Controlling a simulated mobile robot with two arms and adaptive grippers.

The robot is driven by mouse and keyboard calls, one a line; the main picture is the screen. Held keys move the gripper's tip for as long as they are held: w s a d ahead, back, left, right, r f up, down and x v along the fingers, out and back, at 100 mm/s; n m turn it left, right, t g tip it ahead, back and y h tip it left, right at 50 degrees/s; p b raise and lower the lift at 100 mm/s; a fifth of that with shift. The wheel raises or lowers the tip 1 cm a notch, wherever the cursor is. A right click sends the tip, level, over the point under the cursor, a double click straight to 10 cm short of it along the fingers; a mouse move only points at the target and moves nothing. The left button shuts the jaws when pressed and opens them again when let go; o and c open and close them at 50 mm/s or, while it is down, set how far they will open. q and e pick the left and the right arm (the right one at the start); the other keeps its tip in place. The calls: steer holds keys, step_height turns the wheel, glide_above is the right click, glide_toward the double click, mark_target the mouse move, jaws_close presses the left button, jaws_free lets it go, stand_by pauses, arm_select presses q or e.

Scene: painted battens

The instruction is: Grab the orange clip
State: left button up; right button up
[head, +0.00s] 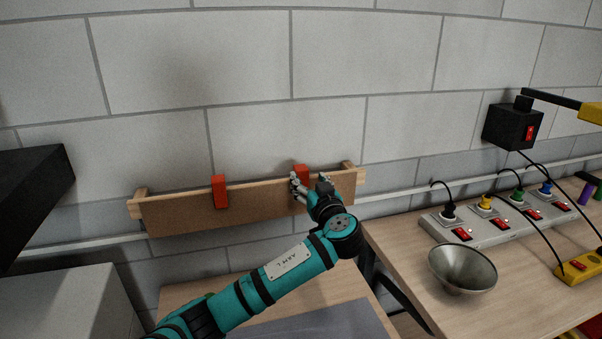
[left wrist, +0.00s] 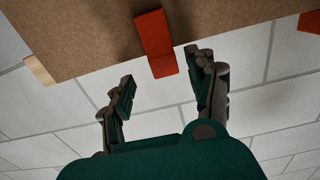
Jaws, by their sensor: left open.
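Two orange-red clips straddle the upper edge of a brown batten (head: 260,198) on the wall. The left clip (head: 219,191) stands clear of my arm. The right clip (head: 301,171) is just beyond my left gripper (head: 310,182), which partly hides it. In the left wrist view, this clip (left wrist: 155,43) lies ahead of the open, empty fingers (left wrist: 160,68), roughly in line with the gap between them and apart from both. The other clip (left wrist: 310,22) shows at that view's right edge. My right gripper is not in view.
A wooden table (head: 530,285) at the right holds a metal bowl (head: 462,269) and a power strip (head: 505,220) with plugs and cables. A black box (head: 512,126) is on the wall. A dark shelf (head: 35,195) juts in at the left.

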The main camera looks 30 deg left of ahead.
mark_target(303, 171)
arm_select(q)
steer(key=w+a+p, duration=0.1)
steer(key=a, duration=0.1)
steer(key=w+a+r+p, duration=0.1)
steer(key=a+p, duration=0.1)
steer(key=shift+w+r, duration=0.15)
steer(key=shift+w, duration=0.05)
steer(key=shift+w+a, duration=0.15)
steer(key=shift+w, duration=0.05)
steer(key=shift+w+f, duration=0.1)
steer(key=shift+f, duration=0.1)
steer(key=c, duration=1)
